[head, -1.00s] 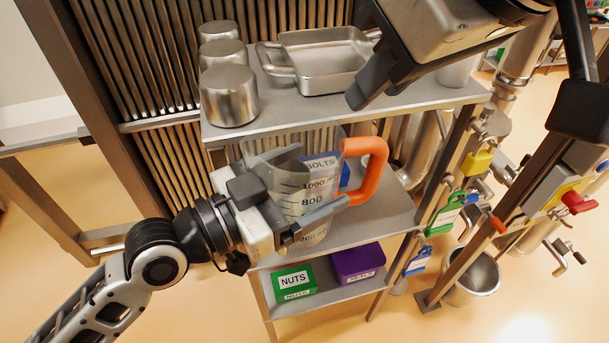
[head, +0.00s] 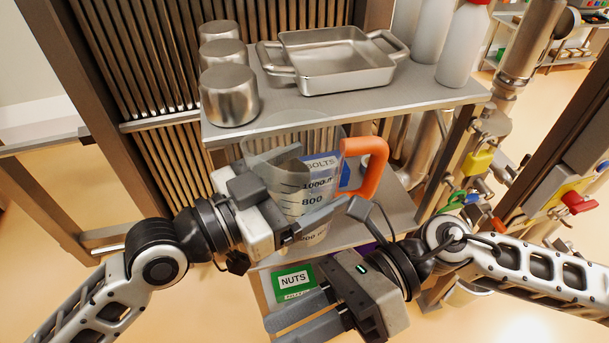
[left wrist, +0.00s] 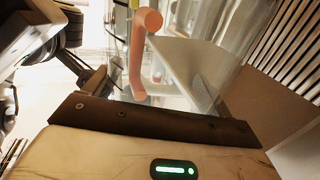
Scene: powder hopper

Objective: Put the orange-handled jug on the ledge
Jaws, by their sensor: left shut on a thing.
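The clear jug (head: 312,200) with printed volume marks has an orange handle (head: 368,168) on its right side. My left gripper (head: 300,190) is shut on the jug's body, one finger on each side. The jug is upright at the height of the middle shelf (head: 385,212); whether its base touches that shelf is hidden. In the left wrist view the orange handle (left wrist: 140,50) shows through or beside the clear wall. My right gripper (head: 300,322) is low at the front, its fingers pointing left, with nothing seen between them; how far apart they are is unclear.
The top shelf (head: 290,115) holds a metal pan (head: 335,60), several steel cups (head: 229,95) and white bottles (head: 463,45). A blue item sits behind the jug. A green NUTS box (head: 293,281) is on the lower shelf, partly behind my right gripper. Valves and padlocks line the right.

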